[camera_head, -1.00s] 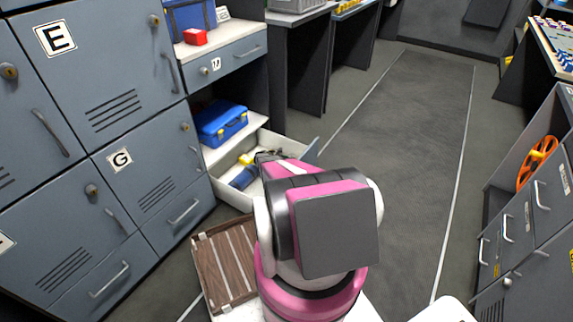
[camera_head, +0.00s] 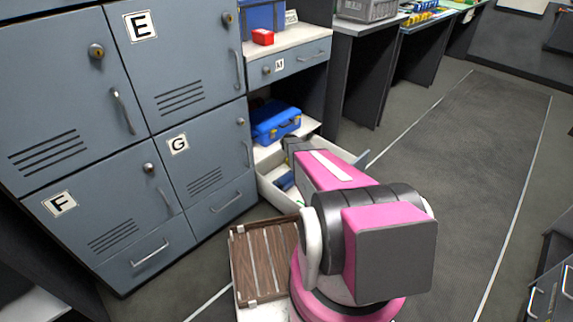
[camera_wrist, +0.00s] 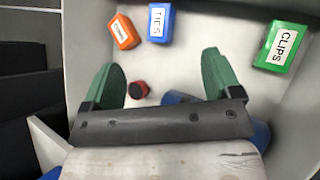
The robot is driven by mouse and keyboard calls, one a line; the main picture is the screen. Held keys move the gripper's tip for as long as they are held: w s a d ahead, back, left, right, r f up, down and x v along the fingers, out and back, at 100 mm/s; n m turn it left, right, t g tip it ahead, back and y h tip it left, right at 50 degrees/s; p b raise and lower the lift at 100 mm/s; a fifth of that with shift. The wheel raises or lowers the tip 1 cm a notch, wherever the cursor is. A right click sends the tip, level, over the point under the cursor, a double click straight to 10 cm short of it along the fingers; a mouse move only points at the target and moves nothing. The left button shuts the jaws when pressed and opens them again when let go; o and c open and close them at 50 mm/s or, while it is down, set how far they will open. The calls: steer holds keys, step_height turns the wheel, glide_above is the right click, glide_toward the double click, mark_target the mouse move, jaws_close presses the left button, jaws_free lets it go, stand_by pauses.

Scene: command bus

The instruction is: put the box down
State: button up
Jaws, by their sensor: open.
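In the wrist view, my gripper (camera_wrist: 160,76) is open, its two green fingers apart over a pale open drawer (camera_wrist: 215,28). Inside lie an orange box (camera_wrist: 124,32), a blue box labelled TIES (camera_wrist: 160,23) and a green box labelled CLIPS (camera_wrist: 281,47), all beyond the fingertips. A small dark-red round item (camera_wrist: 138,90) shows between the fingers, apart from both. Nothing is held. Larger blue things are partly hidden behind the gripper's body. In the head view, the same drawer (camera_head: 352,158) is mostly covered by my arm, and my fingers are hidden.
A blue toolbox (camera_head: 276,125) sits on the shelf behind the drawer. A small red box (camera_head: 263,37) stands on the counter above. Grey lockers (camera_head: 120,130) fill the left. A brown slatted tray (camera_head: 265,262) is beside my arm. Open floor (camera_head: 470,150) lies to the right.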

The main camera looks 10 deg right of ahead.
steer(key=s+a+r+m+t+y, duration=0.3)
steer(key=s+a+r+m+y, duration=0.5)
steer(key=s+a+r, duration=1.2)
steer(key=s+r+m, duration=0.1)
steer(key=s+r, duration=0.2)
steer(key=r, duration=0.1)
steer(key=shift+s+a, duration=0.2)
steer(key=shift+s, duration=0.05)
